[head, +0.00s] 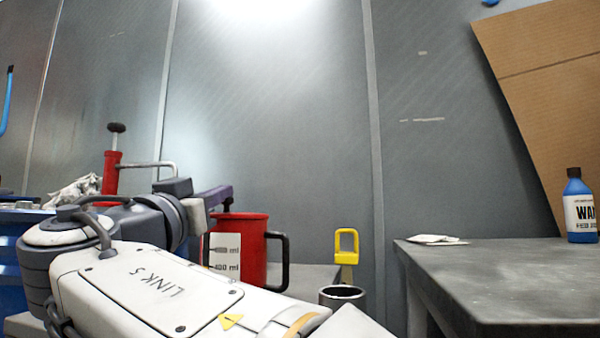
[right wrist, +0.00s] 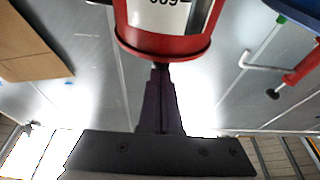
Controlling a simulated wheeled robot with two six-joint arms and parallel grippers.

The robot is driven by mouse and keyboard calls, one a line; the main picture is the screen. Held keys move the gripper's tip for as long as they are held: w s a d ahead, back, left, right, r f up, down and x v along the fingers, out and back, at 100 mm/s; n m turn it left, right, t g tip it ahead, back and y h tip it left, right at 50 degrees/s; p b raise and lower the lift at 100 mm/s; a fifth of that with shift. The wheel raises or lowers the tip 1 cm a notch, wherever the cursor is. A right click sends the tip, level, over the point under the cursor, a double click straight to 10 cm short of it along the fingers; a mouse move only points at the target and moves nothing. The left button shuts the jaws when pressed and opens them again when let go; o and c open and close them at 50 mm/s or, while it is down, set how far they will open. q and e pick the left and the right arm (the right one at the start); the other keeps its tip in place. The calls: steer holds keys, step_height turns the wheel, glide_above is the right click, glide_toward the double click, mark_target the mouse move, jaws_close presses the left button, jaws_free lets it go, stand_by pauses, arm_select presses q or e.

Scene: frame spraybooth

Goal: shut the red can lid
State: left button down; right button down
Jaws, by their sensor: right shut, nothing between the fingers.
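The red can (head: 256,234) stands upright just right of my right wrist in the head view, with a white measuring label and a black handle on its right. My arm hides its lower left. In the right wrist view the picture is upside down, and the can (right wrist: 160,43) shows at the top with its red rim. No separate lid can be made out. My right gripper (head: 222,192) is shut and empty, its purple fingers at the can's upper left. In the right wrist view its fingertips (right wrist: 160,68) point at the rim; contact is unclear. My left gripper is not in view.
A red pump (head: 110,176) and a white rag (head: 75,191) are at the left by a blue container (head: 12,260). A yellow handle (head: 346,246) and dark cup (head: 342,293) are right of the can. A grey table (head: 500,280) holds a blue bottle (head: 579,208).

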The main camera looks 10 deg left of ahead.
step_height(320, 180, up, 4)
steer(key=p, duration=0.3)
steer(key=f+b+v, duration=0.1)
steer(key=b+v, duration=0.6)
steer(key=v, duration=0.3)
